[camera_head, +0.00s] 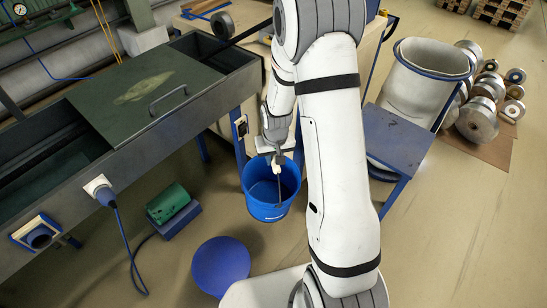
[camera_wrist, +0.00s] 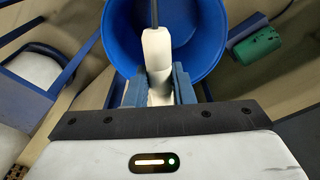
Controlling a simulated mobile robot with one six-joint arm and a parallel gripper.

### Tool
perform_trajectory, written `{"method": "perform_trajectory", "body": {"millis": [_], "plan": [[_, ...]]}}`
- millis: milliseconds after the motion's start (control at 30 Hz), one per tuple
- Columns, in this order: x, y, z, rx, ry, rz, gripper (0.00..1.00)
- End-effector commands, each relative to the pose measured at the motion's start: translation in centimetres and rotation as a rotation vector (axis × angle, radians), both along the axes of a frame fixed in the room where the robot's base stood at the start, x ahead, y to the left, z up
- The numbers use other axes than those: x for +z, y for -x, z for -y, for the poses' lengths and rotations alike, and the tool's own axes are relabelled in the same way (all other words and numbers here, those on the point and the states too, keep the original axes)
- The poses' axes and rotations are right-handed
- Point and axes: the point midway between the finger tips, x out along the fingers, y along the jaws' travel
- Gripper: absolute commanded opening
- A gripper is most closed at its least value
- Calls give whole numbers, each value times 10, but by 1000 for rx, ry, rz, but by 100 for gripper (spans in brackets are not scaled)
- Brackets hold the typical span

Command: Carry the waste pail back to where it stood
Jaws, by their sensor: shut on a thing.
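The blue waste pail (camera_head: 269,203) hangs below my gripper (camera_head: 278,165) in the head view, beside the dark trough bench. My gripper is shut on the white grip of the pail's handle. In the wrist view, the pail (camera_wrist: 120,40) fills the upper middle, and the white grip (camera_wrist: 156,50) sits between the fingers of my gripper (camera_wrist: 155,88). The pail's inside looks empty where it shows. Whether its bottom touches the floor I cannot tell. My arm hides the floor to the right of the pail.
A round blue disc (camera_head: 221,266) lies on the floor in front of the pail. A green motor (camera_head: 168,203) on a blue base stands to the left, under the trough bench (camera_head: 190,120). A blue stand (camera_head: 398,140) and a white bin (camera_head: 420,85) are at right.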

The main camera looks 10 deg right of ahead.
Motion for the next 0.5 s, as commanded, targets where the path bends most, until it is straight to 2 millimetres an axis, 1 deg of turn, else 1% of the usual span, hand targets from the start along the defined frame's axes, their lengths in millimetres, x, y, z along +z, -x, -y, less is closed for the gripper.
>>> {"method": "perform_trajectory", "body": {"millis": [67, 167, 267, 500], "plan": [[-4, -2, -1, 6, 2, 4, 0], [-18, -5, -3, 18, 6, 0, 0], [-40, -9, -4, 35, 13, -5, 0], [-106, -22, -5, 88, 41, -24, 0]]}}
